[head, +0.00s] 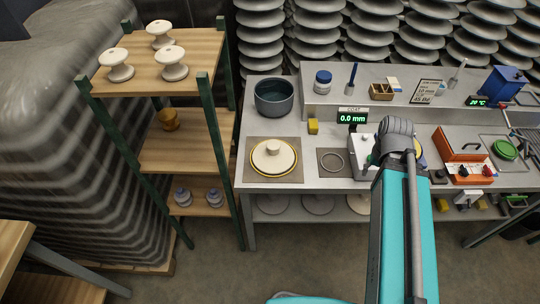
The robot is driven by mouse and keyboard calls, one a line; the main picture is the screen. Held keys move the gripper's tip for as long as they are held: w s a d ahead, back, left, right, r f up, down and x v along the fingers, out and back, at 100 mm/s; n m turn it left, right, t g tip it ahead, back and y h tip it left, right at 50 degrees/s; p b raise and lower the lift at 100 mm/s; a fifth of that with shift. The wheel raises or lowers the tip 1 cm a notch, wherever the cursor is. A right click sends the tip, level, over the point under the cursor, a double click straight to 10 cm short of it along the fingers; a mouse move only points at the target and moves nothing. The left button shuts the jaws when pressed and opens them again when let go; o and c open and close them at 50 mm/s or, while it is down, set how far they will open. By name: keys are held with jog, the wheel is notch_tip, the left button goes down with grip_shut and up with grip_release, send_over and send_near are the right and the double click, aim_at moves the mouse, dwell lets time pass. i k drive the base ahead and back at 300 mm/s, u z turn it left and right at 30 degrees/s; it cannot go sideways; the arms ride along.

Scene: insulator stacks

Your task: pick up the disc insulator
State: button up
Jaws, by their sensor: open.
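A cream disc insulator (287,163) with a raised knob in its middle lies on a grey-brown square mat (294,179) at the left front of the workbench. A yellow and dark rim shows around the disc. Nothing touches it from above. My teal arm reaches up from the bottom right of the head view, and its grey joint is over the bench, well to the right of the disc. My gripper cannot be made out; the arm hides part of the bench there.
A dark pot (274,98) stands behind the disc and a yellow block (313,127) to its right. A second mat (325,172) with a ring lies to the right. A wooden shelf rack (205,45) with white spool insulators (172,64) stands left. Orange equipment (461,145) is at right.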

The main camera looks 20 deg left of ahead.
aim_at(272, 156)
jog(key=u, duration=0.8)
jog(key=k, duration=0.85)
jog(key=z, duration=0.8)
jog(key=i, duration=0.5)
